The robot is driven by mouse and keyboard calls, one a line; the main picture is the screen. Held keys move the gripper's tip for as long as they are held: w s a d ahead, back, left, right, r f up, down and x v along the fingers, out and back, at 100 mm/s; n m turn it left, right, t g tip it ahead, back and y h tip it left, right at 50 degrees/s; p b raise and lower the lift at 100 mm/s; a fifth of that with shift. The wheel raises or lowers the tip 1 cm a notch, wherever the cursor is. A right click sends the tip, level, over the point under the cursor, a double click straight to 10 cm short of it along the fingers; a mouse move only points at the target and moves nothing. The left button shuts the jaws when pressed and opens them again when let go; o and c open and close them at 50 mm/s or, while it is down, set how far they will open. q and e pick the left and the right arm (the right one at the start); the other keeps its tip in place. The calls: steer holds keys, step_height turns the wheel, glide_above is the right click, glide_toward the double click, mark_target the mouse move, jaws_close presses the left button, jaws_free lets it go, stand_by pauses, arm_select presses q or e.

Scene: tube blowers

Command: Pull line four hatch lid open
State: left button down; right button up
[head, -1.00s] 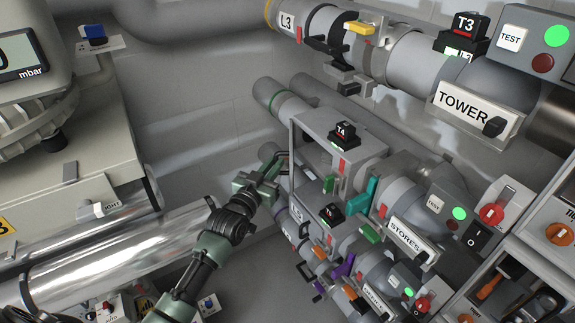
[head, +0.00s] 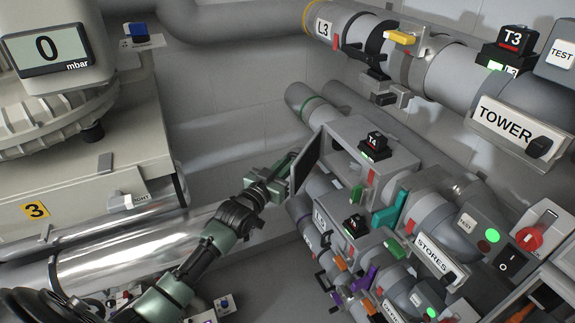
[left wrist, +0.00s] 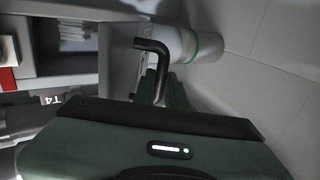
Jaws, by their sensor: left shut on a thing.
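The line four hatch box (head: 390,150) is a grey housing on the green-ringed pipe (head: 312,107), with a black T4 tag (head: 374,144) on top. Its lid (head: 307,162) is a dark panel standing swung out from the box's left end, and the box's opening shows behind it. My left gripper (head: 283,170) is at the outer side of the lid, shut on its handle. In the left wrist view the bent black handle (left wrist: 153,47) rises from between the fingers, with the green-ringed pipe behind. The fingertips are mostly hidden in both views. My right gripper is not in view.
A lower line with an L5-like label (head: 321,217) and coloured levers lies below the box. The yellow-ringed L3 pipe (head: 340,28) runs above right. A shiny large pipe (head: 120,250) lies under my left arm. Bare wall (head: 225,120) is left of the lid.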

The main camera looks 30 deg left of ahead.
arm_select(q)
steer(key=c, duration=1.5)
jaws_free()
steer(key=shift+o, duration=0.2)
steer(key=s+b, duration=0.1)
steer(key=s, duration=0.6)
steer(key=shift+s+a, duration=0.3)
steer(key=shift+s, duration=0.1)
